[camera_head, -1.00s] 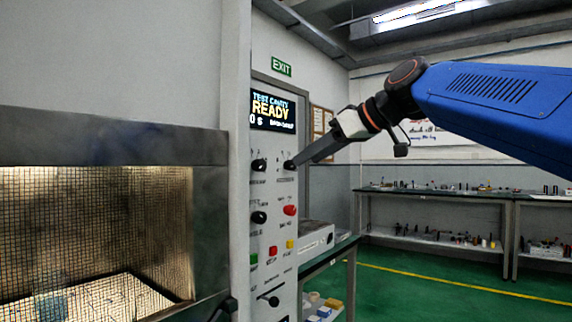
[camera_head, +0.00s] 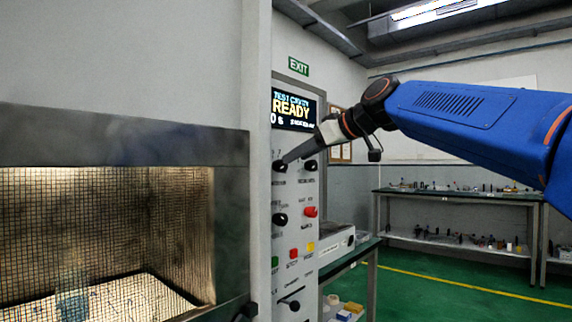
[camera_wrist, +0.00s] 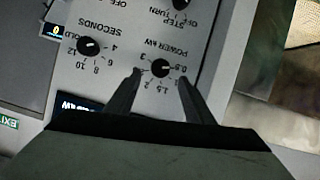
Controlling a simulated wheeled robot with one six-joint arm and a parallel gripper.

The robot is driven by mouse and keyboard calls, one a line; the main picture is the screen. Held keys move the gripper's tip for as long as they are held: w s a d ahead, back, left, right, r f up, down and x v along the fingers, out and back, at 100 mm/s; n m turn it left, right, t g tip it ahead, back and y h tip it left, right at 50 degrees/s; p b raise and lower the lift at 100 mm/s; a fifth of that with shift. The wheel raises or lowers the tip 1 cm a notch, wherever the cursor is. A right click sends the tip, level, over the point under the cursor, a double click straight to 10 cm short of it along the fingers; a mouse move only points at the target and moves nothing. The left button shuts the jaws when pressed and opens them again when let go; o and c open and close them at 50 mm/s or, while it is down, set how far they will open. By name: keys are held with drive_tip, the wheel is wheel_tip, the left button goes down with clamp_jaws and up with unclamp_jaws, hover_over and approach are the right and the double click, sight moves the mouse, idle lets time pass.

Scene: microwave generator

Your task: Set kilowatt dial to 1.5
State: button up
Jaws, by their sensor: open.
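The kilowatt dial is a round black knob on the white control panel, seen at the upper left of the panel in the head view (camera_head: 280,166). In the wrist view it is the knob (camera_wrist: 160,69) under the label POWER kW, ringed by 0.5, 1, 1.5, 2 and 3. A pale mark on it seems to face the 0.5 side. My gripper (camera_wrist: 160,76) is open, with one finger on each side of this dial. I cannot tell whether the fingers touch it. In the head view my gripper's tip (camera_head: 288,157) is at the dial.
The SECONDS dial (camera_wrist: 88,46) sits close beside the power dial. A further black knob (camera_head: 280,219), a red knob (camera_head: 311,211) and coloured buttons are below. The display (camera_head: 293,108) above reads READY. The meshed cavity door (camera_head: 110,240) is at the left.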

sight(280, 166)
drive_tip(key=x, duration=0.6)
drive_tip(key=shift+c, duration=0.6)
drive_tip(key=c, duration=0.9)
